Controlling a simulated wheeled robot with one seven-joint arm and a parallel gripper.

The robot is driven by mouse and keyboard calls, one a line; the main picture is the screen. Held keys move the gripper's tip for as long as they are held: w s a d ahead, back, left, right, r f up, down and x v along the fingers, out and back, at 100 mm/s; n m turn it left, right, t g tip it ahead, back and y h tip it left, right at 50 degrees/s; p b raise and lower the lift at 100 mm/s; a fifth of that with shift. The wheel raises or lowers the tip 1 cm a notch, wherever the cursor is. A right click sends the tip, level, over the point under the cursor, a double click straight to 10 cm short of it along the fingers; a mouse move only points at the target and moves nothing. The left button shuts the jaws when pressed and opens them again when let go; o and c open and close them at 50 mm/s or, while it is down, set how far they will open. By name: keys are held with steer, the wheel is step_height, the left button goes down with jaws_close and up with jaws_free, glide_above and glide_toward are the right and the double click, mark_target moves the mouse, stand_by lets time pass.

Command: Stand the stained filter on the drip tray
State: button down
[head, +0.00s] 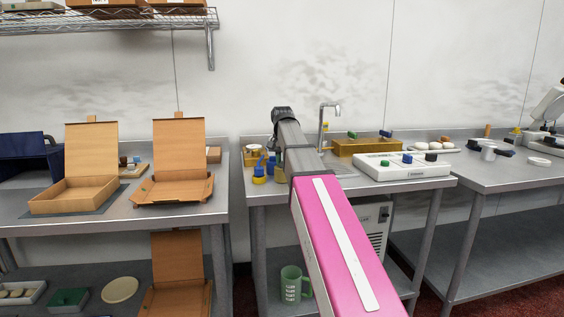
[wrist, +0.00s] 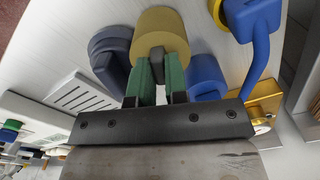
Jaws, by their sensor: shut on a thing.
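My gripper (wrist: 160,84) has its two green-tipped fingers closed on a dull yellow-tan cylinder (wrist: 160,28), which looks like the stained filter. Its far side and any marks there are hidden. I cannot tell whether it touches the counter. A pale slotted plate (wrist: 82,96), likely the drip tray, lies left of the fingers in the wrist view, apart from the cylinder.
A dark navy cylinder (wrist: 110,55) and a blue cylinder (wrist: 206,76) stand close on either side. A blue handled piece (wrist: 250,20) is at right. A white control panel (head: 402,171) and brass-coloured tray (head: 368,148) lie right of my arm, near the tap (head: 323,122).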

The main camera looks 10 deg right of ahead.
steer(key=shift+f, duration=0.15)
steer(key=c, duration=1.1)
jaws_free()
steer(key=shift+c, duration=0.2)
